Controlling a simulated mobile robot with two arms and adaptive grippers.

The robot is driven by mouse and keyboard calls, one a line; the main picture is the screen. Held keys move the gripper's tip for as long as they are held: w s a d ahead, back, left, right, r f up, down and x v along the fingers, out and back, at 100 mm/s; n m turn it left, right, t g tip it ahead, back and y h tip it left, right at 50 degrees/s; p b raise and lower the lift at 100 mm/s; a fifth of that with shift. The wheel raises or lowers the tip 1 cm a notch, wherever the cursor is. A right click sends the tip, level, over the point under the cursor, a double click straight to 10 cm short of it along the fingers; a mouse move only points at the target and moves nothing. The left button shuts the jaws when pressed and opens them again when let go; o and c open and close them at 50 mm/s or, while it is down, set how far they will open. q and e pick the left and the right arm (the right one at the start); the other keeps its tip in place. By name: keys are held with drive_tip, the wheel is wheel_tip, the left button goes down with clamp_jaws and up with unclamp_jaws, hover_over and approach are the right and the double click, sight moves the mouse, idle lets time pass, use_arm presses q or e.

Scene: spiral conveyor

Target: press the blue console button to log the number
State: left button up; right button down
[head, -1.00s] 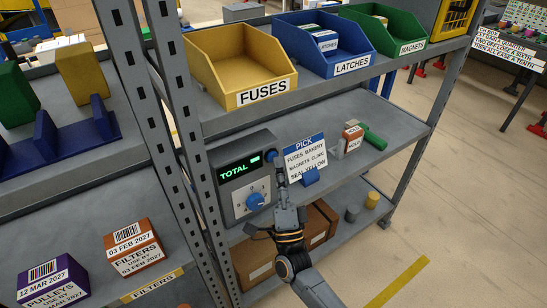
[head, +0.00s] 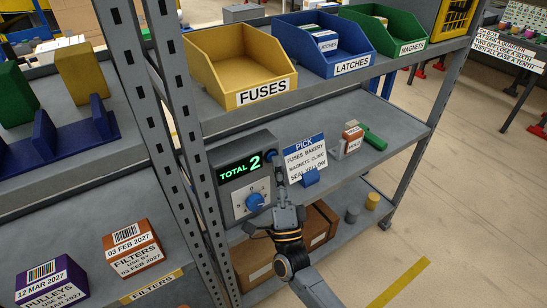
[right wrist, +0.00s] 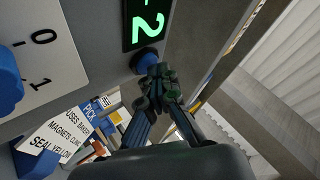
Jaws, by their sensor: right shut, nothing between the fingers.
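The grey console (head: 228,190) stands on the middle shelf. Its green display (head: 240,168) reads TOTAL 2. The blue button (head: 270,156) is at the console's upper right, partly hidden by my right gripper (head: 279,172). In the right wrist view the blue button (right wrist: 146,58) shows just beyond the closed fingertips of my right gripper (right wrist: 160,82). The tips overlap its edge; I cannot tell whether they touch it. A blue dial (head: 255,201) sits on a white scale plate below the display. My right gripper is shut and empty. My left gripper is not in view.
A PICK card (head: 305,158) in a blue stand is close right of my gripper. A red-and-white HOLD block (head: 352,138) and a green object (head: 375,138) lie farther right. FUSES (head: 240,75), LATCHES and MAGNETS bins stand above. A shelf post (head: 188,150) is left of the console.

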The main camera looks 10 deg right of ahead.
drive_tip(key=shift+s+d, duration=0.2)
drive_tip(key=shift+s, duration=0.5)
drive_tip(key=shift+s+d+p, duration=0.3)
drive_tip(key=shift+s+p, duration=0.05)
drive_tip(key=shift+s, duration=0.45)
drive_tip(key=shift+s+d+p, duration=0.25)
drive_tip(key=shift+s+p, duration=0.1)
drive_tip(key=shift+s, duration=0.4)
drive_tip(key=shift+s+d+p, duration=0.3)
drive_tip(key=shift+s+p, duration=0.05)
drive_tip(key=shift+s, duration=0.45)
drive_tip(key=shift+f, duration=0.1)
